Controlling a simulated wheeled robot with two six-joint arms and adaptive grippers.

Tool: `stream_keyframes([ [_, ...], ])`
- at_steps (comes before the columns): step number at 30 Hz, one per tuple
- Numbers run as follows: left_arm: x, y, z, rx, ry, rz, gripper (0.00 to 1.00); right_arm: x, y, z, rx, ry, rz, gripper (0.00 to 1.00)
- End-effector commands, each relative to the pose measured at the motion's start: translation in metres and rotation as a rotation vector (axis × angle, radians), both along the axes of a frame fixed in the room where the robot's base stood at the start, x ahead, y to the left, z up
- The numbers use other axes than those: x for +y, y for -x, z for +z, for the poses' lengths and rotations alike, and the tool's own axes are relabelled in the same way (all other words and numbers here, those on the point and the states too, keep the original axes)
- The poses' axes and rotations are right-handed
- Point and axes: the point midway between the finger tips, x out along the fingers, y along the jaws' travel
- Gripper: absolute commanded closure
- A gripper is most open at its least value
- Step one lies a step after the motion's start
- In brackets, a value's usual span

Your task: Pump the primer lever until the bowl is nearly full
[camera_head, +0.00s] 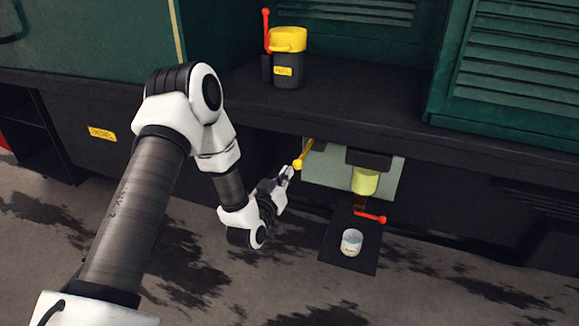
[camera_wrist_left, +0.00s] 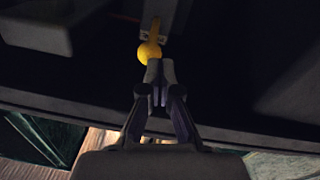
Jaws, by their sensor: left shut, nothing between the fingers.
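The yellow primer lever (camera_head: 306,150) sticks out at the left end of a pale grey-green panel under the tram's ledge. Its round yellow knob (camera_head: 298,164) hangs at the lower end and also shows in the left wrist view (camera_wrist_left: 150,51). The yellow-green bowl (camera_head: 365,181) sits under a dark housing on that panel; I cannot tell its fluid level. My left gripper (camera_head: 288,172) is shut and empty, its tips (camera_wrist_left: 159,70) right at the knob. Whether they touch it I cannot tell. My right gripper is not in view.
A red-handled tap (camera_head: 370,217) sits below the bowl. A white cup (camera_head: 351,242) stands on a dark mat (camera_head: 340,262) beneath. A black can with a yellow top (camera_head: 288,40) and a red lever (camera_head: 266,30) stands on the ledge (camera_head: 350,90) above.

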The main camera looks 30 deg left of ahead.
Motion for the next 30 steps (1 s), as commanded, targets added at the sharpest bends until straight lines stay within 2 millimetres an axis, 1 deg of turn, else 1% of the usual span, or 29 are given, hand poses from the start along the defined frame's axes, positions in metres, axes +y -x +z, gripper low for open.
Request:
stream_keyframes([
  [1,-0.002,0.012,-0.004,0.005,0.001,0.000,1.00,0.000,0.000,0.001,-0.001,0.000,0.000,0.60],
  [3,-0.005,0.027,-0.008,0.004,0.001,0.000,1.00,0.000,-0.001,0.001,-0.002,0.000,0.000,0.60],
  [6,-0.008,0.045,-0.011,0.000,0.000,0.000,1.00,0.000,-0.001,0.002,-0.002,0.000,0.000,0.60],
  [9,-0.010,0.055,-0.014,-0.001,-0.001,0.000,1.00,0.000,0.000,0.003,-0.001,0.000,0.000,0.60],
  [13,-0.011,0.060,-0.014,-0.004,-0.002,0.000,1.00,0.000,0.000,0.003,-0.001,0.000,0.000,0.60],
  [30,-0.011,0.060,-0.014,-0.001,-0.008,-0.001,1.00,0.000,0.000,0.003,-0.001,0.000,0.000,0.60],
])
